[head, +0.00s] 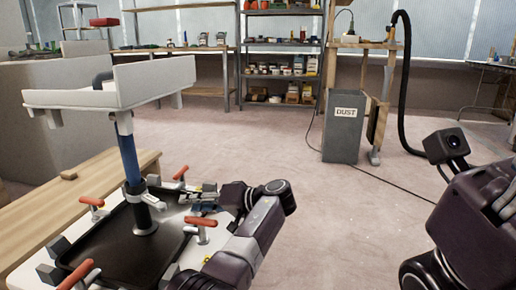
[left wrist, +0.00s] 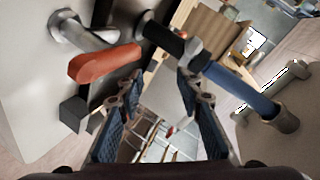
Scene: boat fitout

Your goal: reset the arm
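My left arm reaches in from the bottom middle of the head view, bent at the elbow. Its gripper (head: 203,197) is low beside the red-handled clamps and the blue post, partly hidden by their parts. In the left wrist view the two blue-padded fingers (left wrist: 160,88) stand apart, with nothing held between them. A red clamp handle (left wrist: 105,64) is just left of the fingers, and the blue post (left wrist: 240,88) is to the right. My right arm shows at the right edge of the head view; its gripper is out of the picture.
The post (head: 131,160) carries a grey-white tray-like top (head: 110,88) and rises from a black plate (head: 95,245) ringed by red-handled clamps (head: 201,222). A wooden bench (head: 25,222) lies left. Open floor (head: 310,215) stretches right toward a grey DUST bin (head: 343,140) and a shelf.

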